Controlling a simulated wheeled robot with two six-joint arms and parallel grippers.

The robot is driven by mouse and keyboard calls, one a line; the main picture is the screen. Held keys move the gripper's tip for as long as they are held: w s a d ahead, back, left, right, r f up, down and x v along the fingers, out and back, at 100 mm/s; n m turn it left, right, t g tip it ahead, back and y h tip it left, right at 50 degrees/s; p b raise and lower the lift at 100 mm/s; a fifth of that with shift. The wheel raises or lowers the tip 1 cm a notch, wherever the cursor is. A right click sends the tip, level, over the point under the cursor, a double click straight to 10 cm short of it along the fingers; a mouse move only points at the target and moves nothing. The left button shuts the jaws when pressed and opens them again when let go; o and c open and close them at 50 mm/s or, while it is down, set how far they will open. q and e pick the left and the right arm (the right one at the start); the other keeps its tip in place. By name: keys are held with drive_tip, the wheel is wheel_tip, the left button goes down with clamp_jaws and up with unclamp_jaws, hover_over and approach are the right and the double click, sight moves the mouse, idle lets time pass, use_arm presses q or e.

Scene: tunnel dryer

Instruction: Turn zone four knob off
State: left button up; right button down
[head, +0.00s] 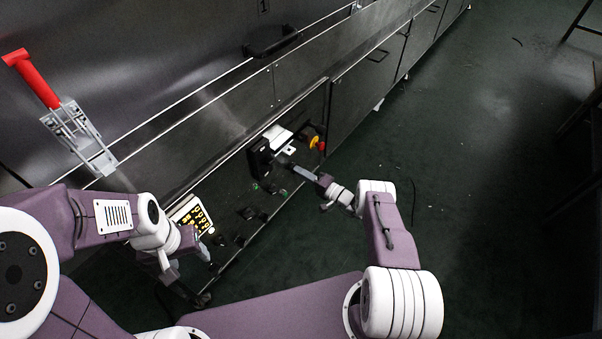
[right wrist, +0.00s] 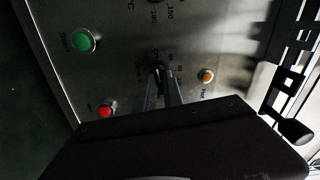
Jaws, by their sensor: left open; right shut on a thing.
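The control panel runs along the front of the dryer in the head view, with several dark knobs (head: 245,212) on it. My right gripper (head: 286,166) is at the panel's far part, beside a black box. In the right wrist view my right gripper (right wrist: 160,92) is shut on a dark knob (right wrist: 157,70), which its fingers mostly hide.
In the right wrist view a green button (right wrist: 83,40), a red button (right wrist: 106,110) and an orange lamp (right wrist: 206,76) surround the held knob. A lit yellow display (head: 190,216), a red-and-yellow emergency stop (head: 316,143) and a red-handled clamp (head: 38,82) show in the head view.

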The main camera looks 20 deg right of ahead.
drive_tip(key=c, duration=1.5)
unclamp_jaws()
drive_tip(key=shift+o, duration=0.2)
drive_tip(key=p+v, duration=0.3)
drive_tip(key=v, duration=0.6)
drive_tip(key=shift+p, duration=0.4)
